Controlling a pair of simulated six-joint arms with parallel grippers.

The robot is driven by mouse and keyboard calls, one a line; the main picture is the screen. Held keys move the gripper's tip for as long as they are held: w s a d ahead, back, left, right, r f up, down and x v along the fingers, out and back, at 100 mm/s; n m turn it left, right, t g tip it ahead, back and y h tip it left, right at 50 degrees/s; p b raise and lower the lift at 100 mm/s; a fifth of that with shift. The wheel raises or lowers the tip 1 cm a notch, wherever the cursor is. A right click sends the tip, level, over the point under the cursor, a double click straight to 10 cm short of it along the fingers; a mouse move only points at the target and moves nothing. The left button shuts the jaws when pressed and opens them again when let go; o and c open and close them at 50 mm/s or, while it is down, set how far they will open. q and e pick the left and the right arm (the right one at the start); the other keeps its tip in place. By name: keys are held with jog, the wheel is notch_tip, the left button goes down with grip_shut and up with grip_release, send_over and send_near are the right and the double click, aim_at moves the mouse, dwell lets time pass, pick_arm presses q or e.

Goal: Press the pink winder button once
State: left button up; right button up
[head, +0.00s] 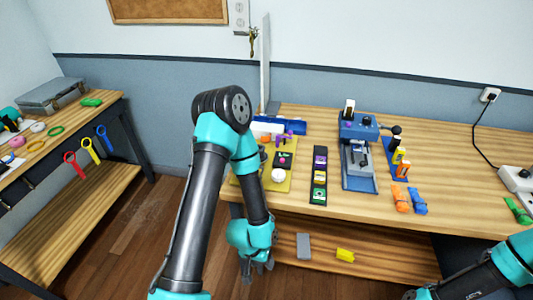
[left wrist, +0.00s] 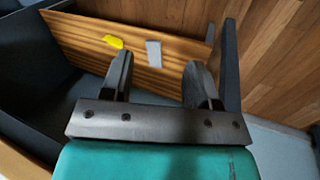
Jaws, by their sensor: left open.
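The pink button (head: 282,161) is a small dot on a dark unit. This unit sits on a yellow-green board (head: 286,186) near the left end of the workbench in the head view. A round white knob (head: 278,175) is just in front of it. My left arm covers the board's left part. My left gripper (head: 258,268) hangs below the bench's front edge, well away from the button, pointing down. In the left wrist view its two fingers (left wrist: 160,75) are apart with nothing between them. Only my right arm's links show at bottom right; its fingers are out of frame.
A black strip with coloured labels (head: 319,176) and a blue machine (head: 359,150) stand right of the board. Orange (head: 400,199) and blue pieces lie farther right. The lower shelf holds a grey block (head: 303,246) and a yellow piece (head: 345,255). A side table (head: 80,145) stands left.

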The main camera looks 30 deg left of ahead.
pick_arm(q)
grip_shut()
dwell(1.4)
